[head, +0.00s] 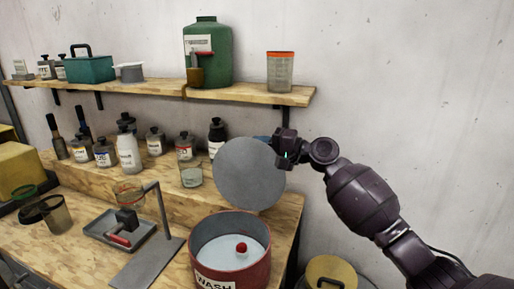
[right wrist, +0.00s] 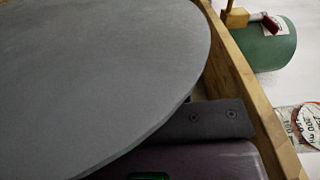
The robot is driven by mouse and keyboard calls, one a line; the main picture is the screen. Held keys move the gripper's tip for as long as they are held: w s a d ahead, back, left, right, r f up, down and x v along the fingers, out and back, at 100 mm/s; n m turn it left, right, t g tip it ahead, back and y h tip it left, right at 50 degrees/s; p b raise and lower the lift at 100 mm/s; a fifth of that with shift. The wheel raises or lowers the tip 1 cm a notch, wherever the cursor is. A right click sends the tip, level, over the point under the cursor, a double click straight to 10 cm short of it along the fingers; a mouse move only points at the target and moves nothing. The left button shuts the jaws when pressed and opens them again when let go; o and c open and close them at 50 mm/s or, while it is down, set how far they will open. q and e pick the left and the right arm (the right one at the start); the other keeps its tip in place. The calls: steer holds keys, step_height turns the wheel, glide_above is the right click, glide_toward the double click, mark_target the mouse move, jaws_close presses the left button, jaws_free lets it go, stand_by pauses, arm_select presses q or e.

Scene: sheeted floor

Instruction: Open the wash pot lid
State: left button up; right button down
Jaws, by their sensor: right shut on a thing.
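The wash pot (head: 205,262) is a red round pot with a white WASH label, at the bottom centre of the head view. Its top is uncovered, showing a pale inside and a small red ball-like thing. The lid (head: 248,175) is a flat grey disc, held steeply tilted above and behind the pot, apart from its rim. My right gripper (head: 279,146) is shut on the lid at its upper right edge; the fingertips are mostly hidden. In the right wrist view the lid (right wrist: 95,75) fills the left, beside a dark finger (right wrist: 215,120). My left gripper is not in view.
A metal stand (head: 152,250) and tray (head: 100,227) are left of the pot. The shelf (head: 150,88) above holds a green jug (head: 210,65).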

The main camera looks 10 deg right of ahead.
steer(key=shift+w+d+f, duration=0.1)
steer(key=shift+w+f, duration=0.05)
steer(key=shift+f, duration=0.15)
steer(key=c, duration=1.1)
jaws_free()
steer(key=shift+r, duration=0.1)
steer(key=shift+d, duration=0.1)
steer(key=v, duration=1)
steer(key=shift+d+b, duration=0.25)
steer(key=shift+b, duration=0.15)
